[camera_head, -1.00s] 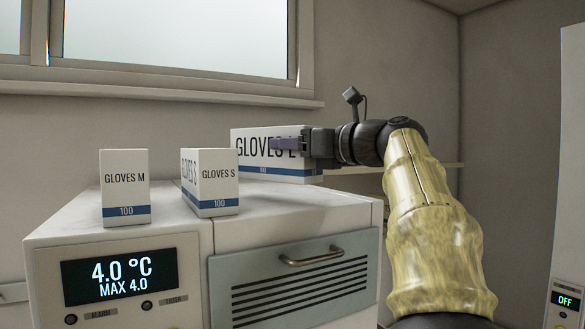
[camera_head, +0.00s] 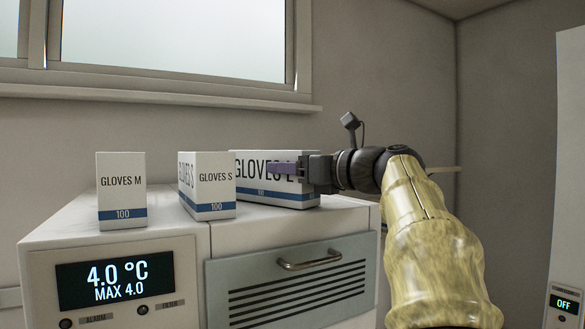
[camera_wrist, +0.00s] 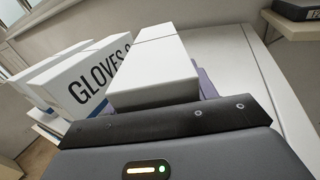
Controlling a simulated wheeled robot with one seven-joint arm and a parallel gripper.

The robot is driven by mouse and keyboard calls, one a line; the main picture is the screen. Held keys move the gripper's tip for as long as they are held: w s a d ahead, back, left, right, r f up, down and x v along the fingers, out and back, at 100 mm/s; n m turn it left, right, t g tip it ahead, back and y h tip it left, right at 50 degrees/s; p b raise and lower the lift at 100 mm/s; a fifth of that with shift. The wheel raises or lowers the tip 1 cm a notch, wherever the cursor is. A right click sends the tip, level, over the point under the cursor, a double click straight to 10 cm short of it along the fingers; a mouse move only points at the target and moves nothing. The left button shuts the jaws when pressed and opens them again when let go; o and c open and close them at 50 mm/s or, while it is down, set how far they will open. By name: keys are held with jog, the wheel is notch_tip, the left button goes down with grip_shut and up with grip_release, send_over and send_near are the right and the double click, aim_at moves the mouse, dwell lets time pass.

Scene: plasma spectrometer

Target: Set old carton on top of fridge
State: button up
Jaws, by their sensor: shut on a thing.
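The white Gloves L carton (camera_head: 255,190) with a blue stripe is in my gripper (camera_head: 288,169), at the back right of the fridge top. Its lower edge is at or very close to the surface; I cannot tell if it touches. In the wrist view the carton (camera_wrist: 150,75) fills the space between the purple fingers, which are shut on it. The fridge (camera_head: 110,240) is a white unit with a 4.0 °C display. The far finger is hidden behind the carton in the head view.
The Gloves S carton (camera_head: 213,185) stands just left of the held carton and partly overlaps it in view. The Gloves M carton (camera_head: 121,190) stands further left. The wall and window sill (camera_head: 160,95) are behind. Free fridge top lies in front and right.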

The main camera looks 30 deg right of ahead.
jog(key=shift+f, duration=0.15)
jog(key=o, duration=1.3)
jog(key=shift+r, duration=0.25)
jog(key=shift+s+d+f, duration=0.15)
jog(key=shift+s+f, duration=0.05)
jog(key=b+v, duration=0.4)
jog(key=v, duration=0.7)
jog(key=shift+s+b, duration=0.25)
jog(key=shift+b, duration=0.15)
jog(key=shift+r, duration=0.15)
